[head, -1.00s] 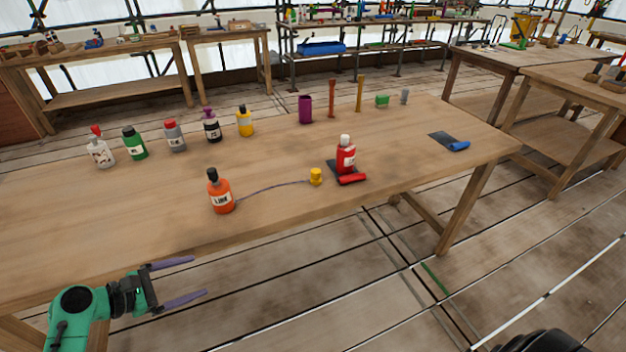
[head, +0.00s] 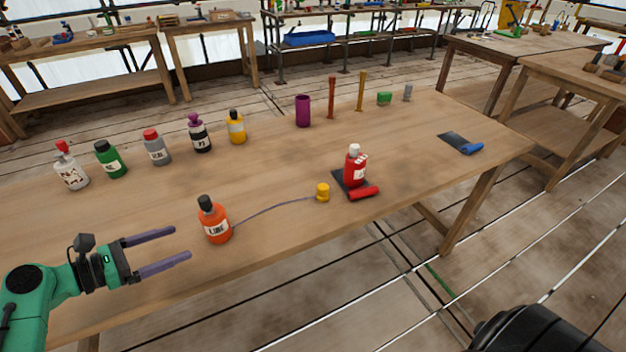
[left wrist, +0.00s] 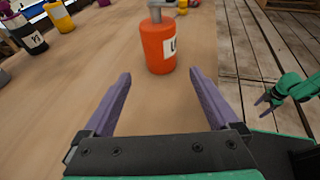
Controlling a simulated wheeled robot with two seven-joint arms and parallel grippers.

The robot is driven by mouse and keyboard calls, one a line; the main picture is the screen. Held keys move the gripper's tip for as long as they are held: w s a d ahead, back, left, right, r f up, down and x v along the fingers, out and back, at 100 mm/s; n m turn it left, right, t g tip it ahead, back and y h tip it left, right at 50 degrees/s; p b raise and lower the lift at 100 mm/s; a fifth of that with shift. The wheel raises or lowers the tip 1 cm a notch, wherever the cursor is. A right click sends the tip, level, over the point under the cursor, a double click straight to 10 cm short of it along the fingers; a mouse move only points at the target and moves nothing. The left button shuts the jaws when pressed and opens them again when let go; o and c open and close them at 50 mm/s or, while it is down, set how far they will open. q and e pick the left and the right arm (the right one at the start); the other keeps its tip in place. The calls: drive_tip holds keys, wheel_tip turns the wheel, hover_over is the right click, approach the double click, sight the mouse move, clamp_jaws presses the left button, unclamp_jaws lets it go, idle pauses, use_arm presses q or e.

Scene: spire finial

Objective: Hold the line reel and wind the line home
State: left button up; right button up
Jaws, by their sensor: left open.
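The line reel is an orange bottle (head: 215,224) labelled "LINE" with a dark top, upright near the table's front edge. It also shows in the left wrist view (left wrist: 158,47), ahead of the fingertips. A thin grey-purple line (head: 270,209) runs from it across the table to a small yellow piece (head: 322,192). My left gripper (head: 168,247) is open and empty, its purple fingers pointing at the orange bottle from the left, with a gap between. My right gripper (left wrist: 264,99) shows small at the right of the left wrist view; its jaw state is unclear.
A red bottle (head: 355,166) stands on a dark mat right of the yellow piece, with a red roll (head: 364,193) in front. Several bottles line the back left. A purple cup (head: 303,111), two upright sticks and a green block (head: 384,98) stand behind.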

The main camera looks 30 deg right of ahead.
sight(212, 228)
use_arm(q)
drive_tip(key=shift+w+d+f, duration=0.1)
drive_tip(key=shift+w+f, duration=0.05)
drive_tip(key=shift+w, duration=0.35)
drive_tip(key=shift+d+f+b, duration=0.15)
drive_tip(key=shift+d+b, duration=0.2)
drive_tip(key=shift+b, duration=0.2)
drive_tip(key=d+b, duration=0.1)
drive_tip(key=d, duration=0.1)
drive_tip(key=d+f+b, duration=0.1)
drive_tip(key=d+b, duration=0.1)
drive_tip(key=d, duration=0.1)
drive_tip(key=w+d+p, duration=0.1)
drive_tip(key=d, duration=0.1)
drive_tip(key=shift+w+d+f, duration=0.2)
drive_tip(key=shift+w+d, duration=0.05)
drive_tip(key=shift+w, duration=0.1)
drive_tip(key=shift+d+f, duration=0.1)
drive_tip(key=shift+d, duration=0.2)
drive_tip(key=shift+d+f, duration=0.1)
drive_tip(key=shift+f, duration=0.05)
use_arm(e)
wheel_tip(212, 228, down, 3)
drive_tip(key=shift+s+r, duration=0.15)
use_arm(q)
drive_tip(key=c, duration=0.9)
drive_tip(key=shift+o, duration=0.2)
